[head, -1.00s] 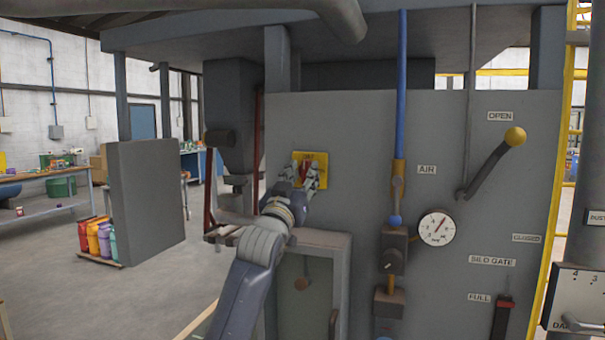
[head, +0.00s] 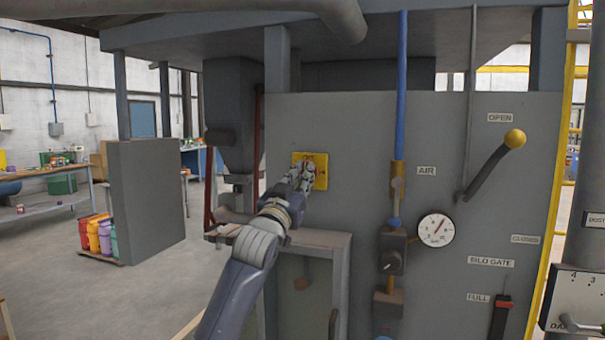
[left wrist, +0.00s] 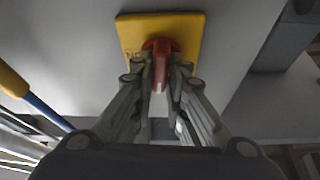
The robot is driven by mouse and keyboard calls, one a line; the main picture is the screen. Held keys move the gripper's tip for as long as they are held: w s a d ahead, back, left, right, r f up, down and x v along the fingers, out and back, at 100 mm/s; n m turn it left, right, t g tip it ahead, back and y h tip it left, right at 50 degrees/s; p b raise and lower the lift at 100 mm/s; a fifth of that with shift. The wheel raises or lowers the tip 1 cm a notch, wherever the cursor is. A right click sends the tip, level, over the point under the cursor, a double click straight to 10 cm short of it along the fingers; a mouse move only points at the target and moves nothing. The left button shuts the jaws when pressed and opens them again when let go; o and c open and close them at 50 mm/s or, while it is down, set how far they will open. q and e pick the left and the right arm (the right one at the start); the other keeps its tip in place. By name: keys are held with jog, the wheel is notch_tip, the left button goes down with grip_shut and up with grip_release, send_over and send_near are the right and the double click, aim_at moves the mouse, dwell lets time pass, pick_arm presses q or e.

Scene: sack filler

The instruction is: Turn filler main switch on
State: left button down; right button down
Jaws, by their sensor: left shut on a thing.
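The main switch is a red rotary handle (left wrist: 160,60) on a yellow plate (head: 320,172) fixed to the grey filler panel. The plate also shows in the left wrist view (left wrist: 190,30). My left gripper (head: 306,172) is at the plate, and in the left wrist view its fingers (left wrist: 160,82) are closed on both sides of the red handle. The handle's grip points toward my gripper in that view. The lettering on the plate is mostly hidden. My right gripper is in neither view.
A grey slab-like panel (head: 148,202) stands to the left. A grey frame (head: 325,238) is below the switch.

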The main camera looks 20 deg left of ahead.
pick_arm(q)
jog(key=shift+a+r+m+g+h+p, duration=0.1)
jog(key=shift+m+g+h+p, duration=0.9)
jog(key=shift+m+p, duration=2.5)
jog(key=shift+m+g+h+p, duration=1)
jog(key=shift+m+p, duration=2.3)
jog(key=shift+p, duration=0.3)
jog(key=shift+a+r+m+g+h+p, duration=0.1)
jog(key=shift+m+g+h+p, duration=0.85)
jog(key=shift+m+p, duration=2.55)
jog(key=shift+f, duration=0.15)
jog(key=c, duration=1.6)
grip_release()
jog(key=shift+d, duration=0.1)
jog(key=v, duration=1.2)
